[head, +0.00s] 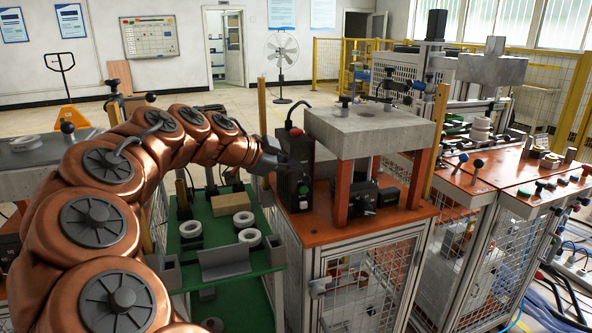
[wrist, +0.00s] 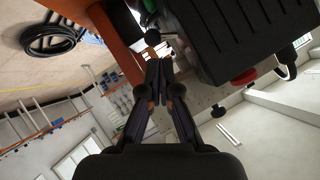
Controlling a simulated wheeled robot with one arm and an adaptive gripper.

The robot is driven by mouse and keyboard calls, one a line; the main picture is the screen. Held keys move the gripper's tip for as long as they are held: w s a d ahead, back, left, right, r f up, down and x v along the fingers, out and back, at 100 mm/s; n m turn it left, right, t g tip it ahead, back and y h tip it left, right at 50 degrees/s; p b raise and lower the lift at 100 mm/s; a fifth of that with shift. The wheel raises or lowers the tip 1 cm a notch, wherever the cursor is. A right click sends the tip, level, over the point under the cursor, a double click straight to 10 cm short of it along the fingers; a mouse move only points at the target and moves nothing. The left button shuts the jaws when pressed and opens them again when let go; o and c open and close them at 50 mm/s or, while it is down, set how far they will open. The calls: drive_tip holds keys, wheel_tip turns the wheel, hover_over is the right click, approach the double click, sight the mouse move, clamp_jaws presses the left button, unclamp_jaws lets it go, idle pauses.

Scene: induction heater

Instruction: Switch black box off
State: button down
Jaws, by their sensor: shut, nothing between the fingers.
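The black box (head: 297,165) stands upright on the orange tabletop, at the near left of the heater. A red knob (head: 296,131) is on its top, and a small green button (head: 304,180) is on its front face. In the wrist view the black box (wrist: 235,35) fills the upper right, with the red knob (wrist: 245,76) at its edge and a green part (wrist: 148,7) at the top. My gripper (head: 284,166) is beside the box's left side in the head view. In the wrist view my gripper (wrist: 157,65) is shut and empty; contact with the box cannot be told.
The heater's grey block (head: 368,130) stands on orange posts right of the box. A green shelf (head: 215,235) with white rings lies below my arm. A second orange bench (head: 485,170) is at the right.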

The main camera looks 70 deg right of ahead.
drive_tip(key=a+f+v, duration=0.1)
drive_tip(key=v, duration=1.1)
drive_tip(key=shift+s+a, duration=0.25)
drive_tip(key=a+f+n+t+y, duration=0.5)
drive_tip(key=a+f+n+y, duration=0.2)
drive_tip(key=a+f+n, duration=1.1)
drive_tip(key=s+a+f+n+g+y, duration=0.1)
drive_tip(key=s+a+f+n+y, duration=0.1)
drive_tip(key=s+a+f+n, duration=0.5)
drive_tip(key=a+f+n+g+y, duration=0.1)
drive_tip(key=a+f+n, duration=0.3)
drive_tip(key=a, duration=0.6)
wheel_tip(320, 180, up, 22)
drive_tip(key=s+n+t+p, duration=0.1)
drive_tip(key=p, duration=1.9)
drive_tip(key=shift+s+a+n, duration=0.2)
drive_tip(key=shift+a+n, duration=0.1)
